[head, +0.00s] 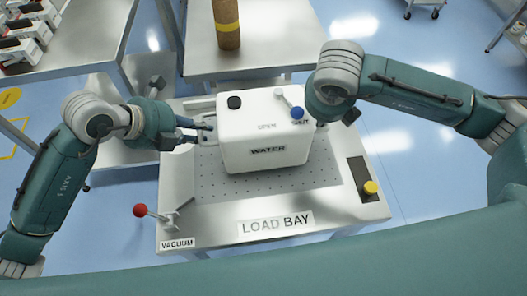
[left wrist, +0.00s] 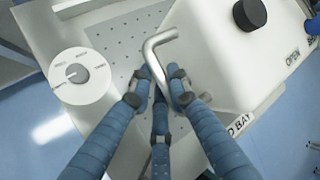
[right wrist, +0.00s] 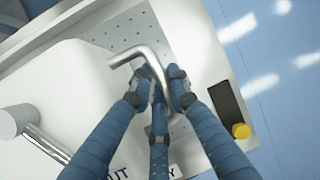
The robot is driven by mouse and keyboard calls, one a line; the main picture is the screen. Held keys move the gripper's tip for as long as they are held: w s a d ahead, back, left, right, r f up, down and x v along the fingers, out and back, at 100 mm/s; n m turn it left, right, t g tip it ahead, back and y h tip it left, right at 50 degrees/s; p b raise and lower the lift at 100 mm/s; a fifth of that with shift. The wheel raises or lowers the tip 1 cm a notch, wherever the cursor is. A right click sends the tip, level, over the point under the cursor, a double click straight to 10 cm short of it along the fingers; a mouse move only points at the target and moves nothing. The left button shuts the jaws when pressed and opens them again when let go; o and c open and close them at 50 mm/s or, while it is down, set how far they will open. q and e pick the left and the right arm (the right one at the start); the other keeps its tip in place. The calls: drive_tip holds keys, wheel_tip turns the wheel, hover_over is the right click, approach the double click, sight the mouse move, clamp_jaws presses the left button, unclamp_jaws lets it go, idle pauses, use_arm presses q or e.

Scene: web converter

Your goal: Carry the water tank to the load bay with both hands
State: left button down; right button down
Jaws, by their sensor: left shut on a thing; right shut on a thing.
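The white water tank (head: 265,155), labelled WATER, is over the perforated plate of the load bay (head: 220,213). I cannot tell whether its base touches the plate. It looks upright, with a black cap and a blue-tipped valve lever on top. My left gripper (head: 205,130) is at the tank's left side, shut on its metal side handle; this handle also shows in the left wrist view (left wrist: 152,48). My right gripper (right wrist: 160,92) is shut on the other side handle (right wrist: 135,52) in the right wrist view. In the head view my right arm hides most of that grip.
A red-knobbed vacuum lever (head: 141,210) stands at the bay's front left. A yellow knob (head: 371,187) sits on a dark panel at its right. A dial (left wrist: 80,76) is beside the left handle. Behind is a metal table with a brown roll (head: 227,25).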

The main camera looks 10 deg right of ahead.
use_arm(q)
drive_tip(key=shift+w+f+b, duration=0.15)
drive_tip(key=shift+f+b, duration=0.1)
drive_tip(key=shift+b, duration=0.1)
use_arm(e)
drive_tip(key=shift+w+f, duration=0.15)
drive_tip(key=shift+f, duration=0.15)
use_arm(q)
drive_tip(key=c, duration=1.9)
unclamp_jaws()
drive_tip(key=shift+f, duration=0.25)
use_arm(e)
drive_tip(key=c, duration=1.9)
unclamp_jaws()
drive_tip(key=shift+f, duration=0.15)
drive_tip(key=shift+c, duration=0.2)
use_arm(q)
drive_tip(key=shift+o, duration=1.2)
drive_tip(key=shift+s, duration=0.2)
use_arm(e)
drive_tip(key=shift+o, duration=1.4)
drive_tip(key=shift+s, duration=0.25)
use_arm(q)
drive_tip(key=shift+s+r, duration=0.1)
use_arm(e)
drive_tip(key=shift+s, duration=0.1)
